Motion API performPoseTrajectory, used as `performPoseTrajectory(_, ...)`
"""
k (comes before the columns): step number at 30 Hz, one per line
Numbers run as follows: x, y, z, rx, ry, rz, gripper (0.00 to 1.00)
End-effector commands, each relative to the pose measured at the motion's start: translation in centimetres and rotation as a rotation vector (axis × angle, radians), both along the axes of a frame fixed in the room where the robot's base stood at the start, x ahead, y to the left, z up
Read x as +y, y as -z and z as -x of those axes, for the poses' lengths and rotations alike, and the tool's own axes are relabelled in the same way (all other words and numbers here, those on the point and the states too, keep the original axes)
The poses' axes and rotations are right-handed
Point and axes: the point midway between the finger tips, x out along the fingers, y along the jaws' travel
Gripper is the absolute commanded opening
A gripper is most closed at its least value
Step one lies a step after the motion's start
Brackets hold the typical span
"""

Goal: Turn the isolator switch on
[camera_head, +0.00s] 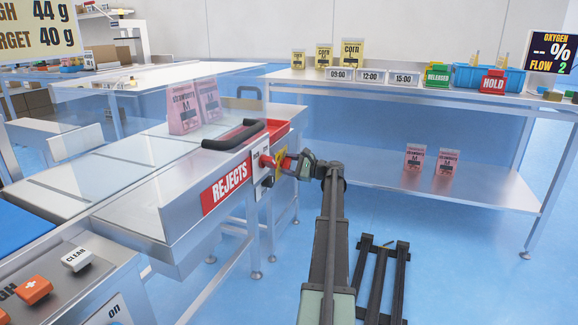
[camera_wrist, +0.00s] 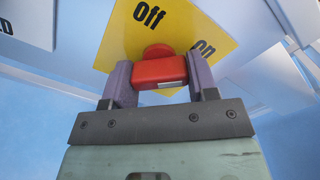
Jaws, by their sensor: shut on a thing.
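The isolator switch has a red handle (camera_wrist: 160,70) on a yellow plate (camera_wrist: 185,22). In the wrist view the plate reads "off" at the top and "on" to the right. My gripper (camera_wrist: 160,78) is shut on the red handle, with one purple-grey finger on each side of it. In the head view the yellow plate (camera_head: 281,154) shows on the side of the rejects unit, and my gripper (camera_head: 294,163) meets it from the right. The handle's exact angle is hard to tell.
The rejects bin (camera_head: 228,182) with a black handle is just left of the switch. Pink pouches (camera_head: 184,108) stand on the machine behind it. A steel table (camera_head: 400,88) with yellow pouches, time cards and blue bins runs along the back.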

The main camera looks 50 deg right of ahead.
Motion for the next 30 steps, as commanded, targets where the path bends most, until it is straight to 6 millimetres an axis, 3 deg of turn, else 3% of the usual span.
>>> performPoseTrajectory(12, 0.0, 0.0, 0.1, 0.003, 0.001, -0.008, 0.29)
performPoseTrajectory(13, 0.0, 0.0, 0.1, 0.003, 0.001, -0.008, 0.55)
performPoseTrajectory(18, 0.0, 0.0, 0.1, 0.003, 0.001, -0.008, 0.79)
performPoseTrajectory(26, 0.0, 0.0, 0.1, 0.003, 0.001, -0.008, 0.79)
performPoseTrajectory(30, -0.5, 0.0, 1.8, 0.003, 0.004, -0.007, 0.79)
